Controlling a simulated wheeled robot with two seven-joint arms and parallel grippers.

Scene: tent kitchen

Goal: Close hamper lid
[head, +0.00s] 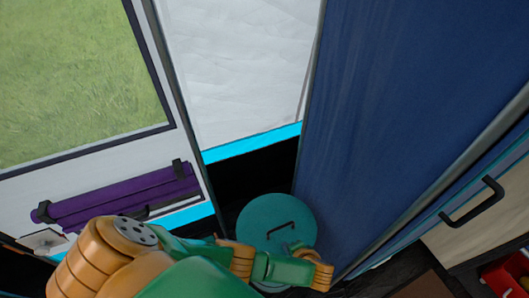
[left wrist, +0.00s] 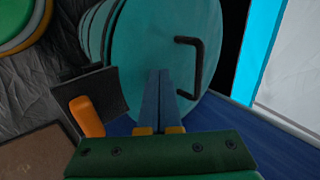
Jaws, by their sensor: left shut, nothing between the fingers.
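The hamper lid (head: 262,222) is a round teal disc with a black bar handle (head: 281,227), at the lower middle of the head view. In the left wrist view the lid (left wrist: 150,35) faces the camera, its handle (left wrist: 197,62) on the right. Teal hamper parts (left wrist: 93,30) show behind its left edge. My left gripper (left wrist: 160,74) is shut and empty, its fingertips in front of the lid, left of the handle. In the head view my left gripper (head: 299,247) overlaps the lid's lower right edge. I cannot tell whether it touches or how far the lid is open.
A blue fabric panel (head: 375,130) stands close right of the lid. A rolled purple cloth (head: 120,196) is on the tent wall at left. A cabinet with a black handle (head: 472,203) is at right, with a red object (head: 507,272) below. A dark box-like object (left wrist: 92,100) is left of my fingers.

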